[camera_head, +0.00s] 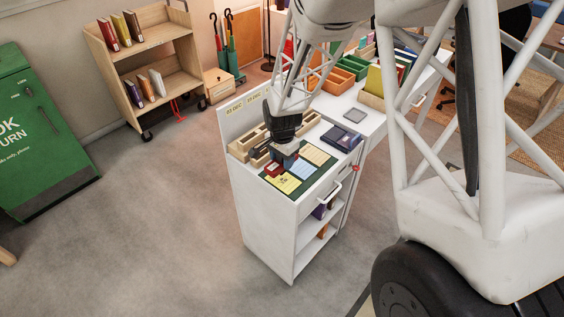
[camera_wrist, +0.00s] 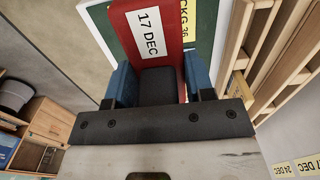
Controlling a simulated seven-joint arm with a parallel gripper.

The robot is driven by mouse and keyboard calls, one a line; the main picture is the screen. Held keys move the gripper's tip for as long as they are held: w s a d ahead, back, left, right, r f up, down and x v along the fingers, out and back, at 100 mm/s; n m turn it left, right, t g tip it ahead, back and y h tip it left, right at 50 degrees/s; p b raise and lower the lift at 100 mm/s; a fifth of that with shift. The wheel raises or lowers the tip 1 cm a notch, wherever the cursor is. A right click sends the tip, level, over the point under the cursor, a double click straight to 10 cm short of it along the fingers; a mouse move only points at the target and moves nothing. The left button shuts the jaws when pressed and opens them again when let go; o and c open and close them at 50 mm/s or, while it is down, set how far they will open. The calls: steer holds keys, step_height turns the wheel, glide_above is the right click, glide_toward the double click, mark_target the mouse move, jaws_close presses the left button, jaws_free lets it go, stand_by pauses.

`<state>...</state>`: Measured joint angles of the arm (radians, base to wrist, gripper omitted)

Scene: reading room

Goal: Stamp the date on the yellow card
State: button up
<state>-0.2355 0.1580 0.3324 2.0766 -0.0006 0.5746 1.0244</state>
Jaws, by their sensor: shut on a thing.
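My gripper (camera_head: 281,161) points down over the green mat (camera_head: 308,184) on the white desk. Its blue fingers (camera_wrist: 160,85) are shut on a red stamp (camera_wrist: 149,42) with a white "17 DEC" label. The stamp also shows as a small red block in the head view (camera_head: 272,169). The yellow card (camera_head: 284,183) lies on the mat just in front of the stamp. In the wrist view the stamp hides most of what lies below, apart from printed lettering at its right. I cannot tell whether the stamp touches the mat or hangs above it.
A pale blue card (camera_head: 302,169) and a cream card (camera_head: 316,155) lie right of the yellow one. A wooden compartment rack (camera_head: 240,151) stands left of the mat. A dark blue box (camera_head: 341,138) sits to the right. Date labels (camera_head: 234,110) are on the upright panel.

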steer(key=shift+r, duration=0.75)
stand_by(0.6)
